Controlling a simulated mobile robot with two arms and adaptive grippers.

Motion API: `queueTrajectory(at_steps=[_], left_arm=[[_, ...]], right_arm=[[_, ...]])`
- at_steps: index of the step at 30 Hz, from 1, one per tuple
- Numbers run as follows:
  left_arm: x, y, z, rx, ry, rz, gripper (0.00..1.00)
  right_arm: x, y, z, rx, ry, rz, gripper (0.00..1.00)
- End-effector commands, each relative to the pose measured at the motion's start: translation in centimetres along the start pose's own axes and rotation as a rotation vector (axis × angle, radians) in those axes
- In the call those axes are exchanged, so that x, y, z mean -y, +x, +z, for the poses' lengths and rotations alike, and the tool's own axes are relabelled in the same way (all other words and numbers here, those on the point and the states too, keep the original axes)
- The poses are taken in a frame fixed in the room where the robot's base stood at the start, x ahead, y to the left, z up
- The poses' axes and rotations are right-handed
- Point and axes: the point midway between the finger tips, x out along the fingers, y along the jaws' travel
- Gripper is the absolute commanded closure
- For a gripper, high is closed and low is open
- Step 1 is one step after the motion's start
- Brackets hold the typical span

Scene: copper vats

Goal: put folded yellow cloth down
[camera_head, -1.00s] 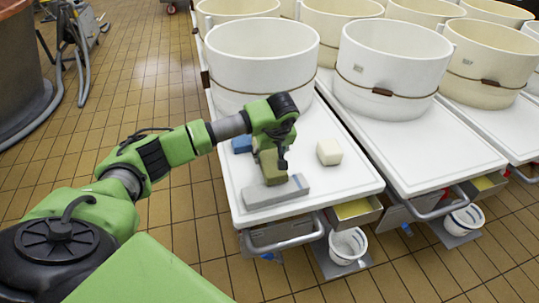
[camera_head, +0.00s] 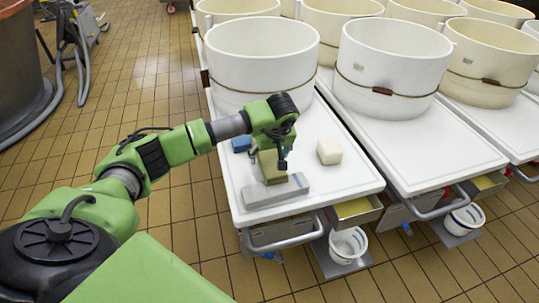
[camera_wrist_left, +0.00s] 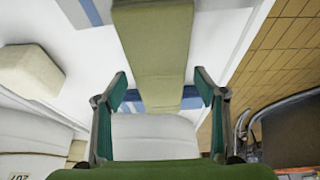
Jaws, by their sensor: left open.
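The folded yellow cloth (camera_head: 271,168) looks olive-yellow and lies at the front part of the white table, behind a long grey block. In the left wrist view the cloth (camera_wrist_left: 155,50) is a long flat strip running from the top edge to between the fingers. My left gripper (camera_head: 277,158) is over the cloth, pointing down. In the left wrist view its two fingers (camera_wrist_left: 160,88) stand wide apart, one on each side of the cloth's near end, with gaps to both sides. In the head view the gripper hides part of the cloth. My right gripper is not in view.
The grey block (camera_head: 275,190) lies in front of the cloth, near the table's front edge. A blue block (camera_head: 241,145) is behind left and a cream block (camera_head: 329,152) is to the right. A large white vat (camera_head: 262,65) stands behind. The table (camera_head: 350,180) is clear at right.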

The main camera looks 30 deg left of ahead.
Motion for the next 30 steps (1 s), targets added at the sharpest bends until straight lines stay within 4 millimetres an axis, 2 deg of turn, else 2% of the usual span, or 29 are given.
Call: queueTrajectory(at_steps=[2, 5, 12, 18, 24, 30], left_arm=[[0.0, -0.3, -0.1, 0.000, 0.000, 0.001, 0.35], [-0.1, -1.1, -0.4, -0.001, 0.000, 0.002, 0.35], [-0.1, -6.9, -0.5, -0.004, 0.001, 0.005, 0.35], [-0.1, -10.6, -0.4, -0.003, 0.001, 0.003, 0.35], [-0.1, -12.4, -0.3, -0.001, 0.000, 0.001, 0.35], [0.0, -12.6, -0.2, 0.000, 0.001, 0.000, 0.35]], right_arm=[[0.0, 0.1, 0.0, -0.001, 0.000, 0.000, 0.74], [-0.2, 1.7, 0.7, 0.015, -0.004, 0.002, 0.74], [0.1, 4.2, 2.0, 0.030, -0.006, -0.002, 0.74], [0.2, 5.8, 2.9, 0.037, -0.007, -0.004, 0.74], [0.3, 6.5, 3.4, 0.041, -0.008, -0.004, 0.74], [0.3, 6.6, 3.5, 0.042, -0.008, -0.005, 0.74]])
